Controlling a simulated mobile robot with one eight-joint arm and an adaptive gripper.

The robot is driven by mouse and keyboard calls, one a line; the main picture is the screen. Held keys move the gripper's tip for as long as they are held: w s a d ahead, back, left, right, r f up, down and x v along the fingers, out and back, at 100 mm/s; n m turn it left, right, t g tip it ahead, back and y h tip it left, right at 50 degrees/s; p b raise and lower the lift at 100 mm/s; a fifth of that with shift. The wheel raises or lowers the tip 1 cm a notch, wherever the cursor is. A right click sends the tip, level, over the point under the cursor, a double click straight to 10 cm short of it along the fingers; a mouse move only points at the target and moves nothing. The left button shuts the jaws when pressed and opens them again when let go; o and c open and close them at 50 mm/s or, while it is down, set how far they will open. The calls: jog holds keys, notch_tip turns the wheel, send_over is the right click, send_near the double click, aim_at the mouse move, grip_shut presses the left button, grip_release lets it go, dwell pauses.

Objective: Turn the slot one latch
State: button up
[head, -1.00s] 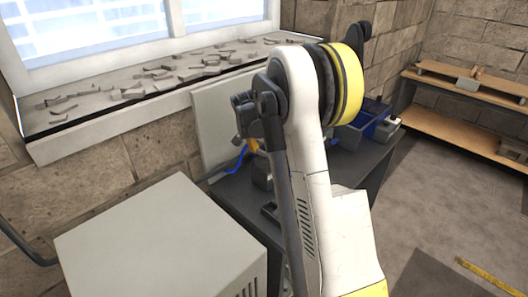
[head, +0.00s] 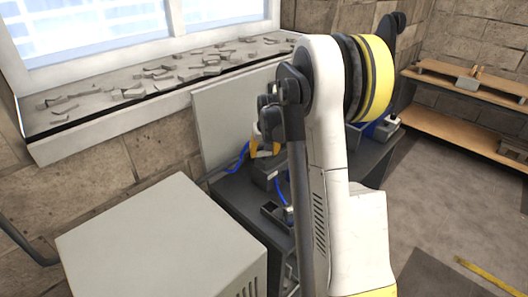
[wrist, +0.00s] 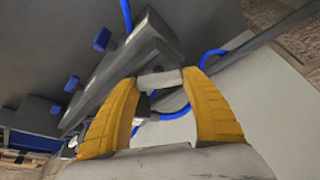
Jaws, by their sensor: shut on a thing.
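My gripper (wrist: 161,82) shows two curved yellow fingers in the wrist view, closed on a small light grey piece (wrist: 160,80) between their tips. This piece looks like a latch, but I cannot tell its slot number. It lies by a long dark grey bar (wrist: 125,62) with several blue knobs along its side. In the head view my gripper (head: 264,147) is partly hidden behind my arm, low over a dark block (head: 266,172) on the dark bench. The held piece cannot be made out there.
A pale upright panel (head: 215,130) stands behind the dark bench (head: 232,205). Blue cable (head: 240,158) runs beside the gripper and also loops close to the fingers in the wrist view (wrist: 213,54). A grey cabinet (head: 150,240) stands at the front left. A wooden shelf (head: 455,132) is at the right wall.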

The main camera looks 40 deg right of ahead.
jog(key=shift+n, duration=0.4)
jog(key=o, duration=1.2)
